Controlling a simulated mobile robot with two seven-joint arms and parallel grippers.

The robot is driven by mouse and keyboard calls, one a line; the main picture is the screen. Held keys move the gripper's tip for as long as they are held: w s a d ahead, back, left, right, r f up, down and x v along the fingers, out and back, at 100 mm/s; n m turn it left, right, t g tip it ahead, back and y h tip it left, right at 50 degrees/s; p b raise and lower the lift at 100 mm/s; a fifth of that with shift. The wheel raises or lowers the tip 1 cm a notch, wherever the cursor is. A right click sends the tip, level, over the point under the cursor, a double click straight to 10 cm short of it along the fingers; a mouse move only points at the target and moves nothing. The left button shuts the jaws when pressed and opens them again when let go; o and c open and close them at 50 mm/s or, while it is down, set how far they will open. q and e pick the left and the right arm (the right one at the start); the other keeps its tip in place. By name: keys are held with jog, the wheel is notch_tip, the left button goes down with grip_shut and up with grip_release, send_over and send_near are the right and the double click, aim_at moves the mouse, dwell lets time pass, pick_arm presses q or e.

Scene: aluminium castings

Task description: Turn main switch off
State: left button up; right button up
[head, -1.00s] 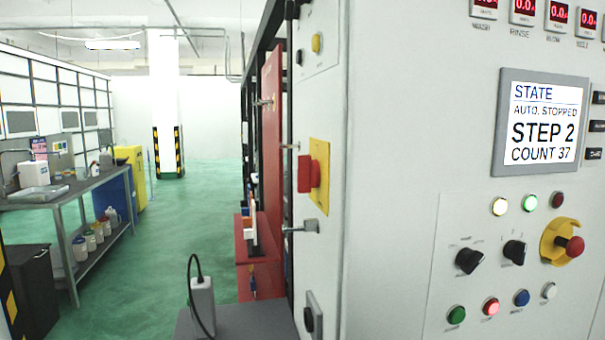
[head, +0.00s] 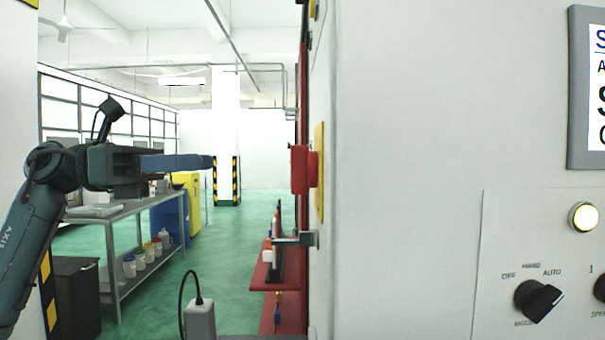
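The main switch (head: 300,170) is a red handle on a yellow plate (head: 319,172) on the side face of the grey-white cabinet. It is seen nearly edge-on, and its handle stands out to the left, looking upright. My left gripper (head: 208,162) comes in from the left at about the switch's height. Its fingers point right toward the switch, with a clear gap between in the picture. The fingers overlap from this side, so their opening does not show. My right gripper is not in view.
A metal latch handle (head: 294,240) sticks out below the switch. A grey device with a black cable (head: 200,318) stands at the bottom. A workbench (head: 130,212) with containers is at the left. A selector knob (head: 537,299) is on the front panel. The green aisle is clear.

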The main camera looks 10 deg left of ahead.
aim_at(303, 170)
pick_arm(q)
jog(key=p+x, duration=0.2)
jog(key=x, duration=1)
jog(key=shift+d, duration=0.25)
jog(key=shift+c, duration=0.5)
grip_shut()
